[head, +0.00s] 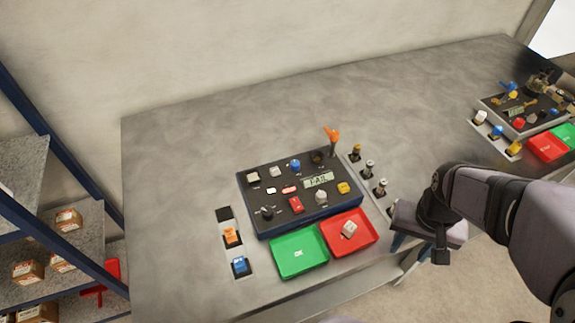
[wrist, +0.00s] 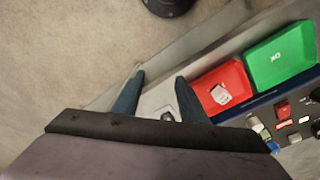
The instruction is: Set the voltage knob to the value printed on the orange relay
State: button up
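The orange relay (head: 231,236) sits in a dark slot strip at the left of the control panel in the head view; its print is too small to read. A dark round knob (head: 267,212) sits on the panel's front left; I cannot tell for sure that it is the voltage knob, and its setting is not readable. The panel (head: 310,207) has a display (head: 319,180) reading "FAIL". My gripper (wrist: 159,78) is open and empty, its two teal fingers apart. In the head view it hangs at the bench's front edge, right of the red tray, well away from knob and relay.
A green OK tray (head: 298,254) and a red tray (head: 362,240) holding a pale block (head: 349,230) lie before the panel. A blue relay (head: 240,265) is below the orange one. Several plugs stand right of the panel. A second panel (head: 520,112) is at far right. The bench's back left is clear.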

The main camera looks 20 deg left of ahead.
jog(key=w+a+r, duration=0.1)
jog(key=w+a, duration=0.2)
jog(key=a, duration=0.2)
jog(key=w+a+r+t, duration=0.1)
jog(key=w+a, duration=0.3)
jog(key=a, duration=0.2)
jog(key=w+a+r+t, duration=0.1)
jog(key=w+a, duration=0.3)
jog(key=a, duration=0.2)
jog(key=t, duration=0.2)
send_near(295, 163)
jog(key=shift+p+x, duration=1.1)
jog(key=shift+x, duration=3)
jog(key=shift+d, duration=0.1)
grip_shut()
